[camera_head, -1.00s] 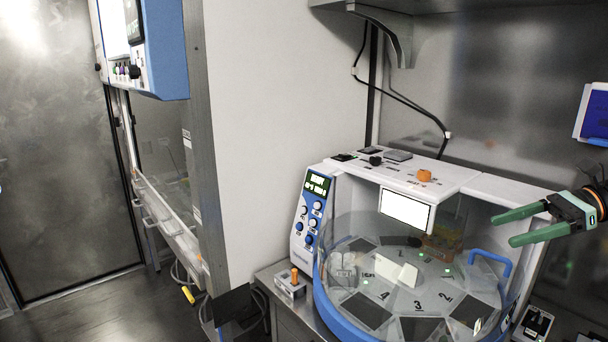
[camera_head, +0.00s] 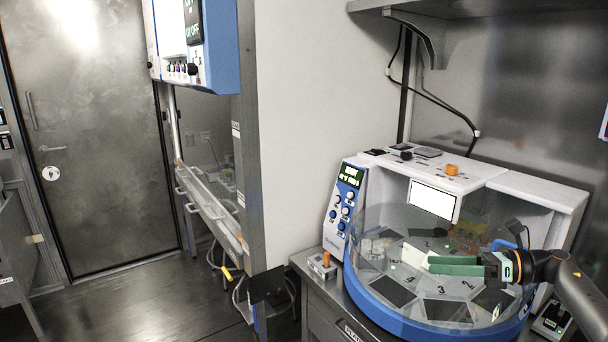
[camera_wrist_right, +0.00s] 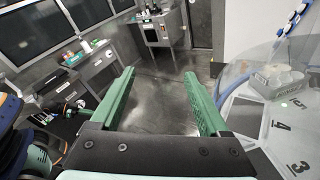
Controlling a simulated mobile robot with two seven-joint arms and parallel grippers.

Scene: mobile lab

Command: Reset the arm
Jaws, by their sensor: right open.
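My right gripper (camera_head: 431,264) shows in the camera_head view in front of the clear cover of the blue and white rotary machine (camera_head: 384,318). Its arm comes in from the right edge, and its green fingers point left. Seen side-on, the fingers nearly overlap there. In the right wrist view the gripper (camera_wrist_right: 160,76) has its two green fingers well apart, with nothing between them and floor behind. I cannot tell whether it touches the cover. My left gripper does not show in the camera_head view.
A small box with an orange knob (camera_head: 323,263) stands left of the machine. A tall cabinet with a railed front (camera_head: 208,205) is further left, beside a metal door (camera_head: 92,150). Open floor (camera_head: 150,290) lies before the door. A shelf (camera_head: 400,8) hangs above the machine.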

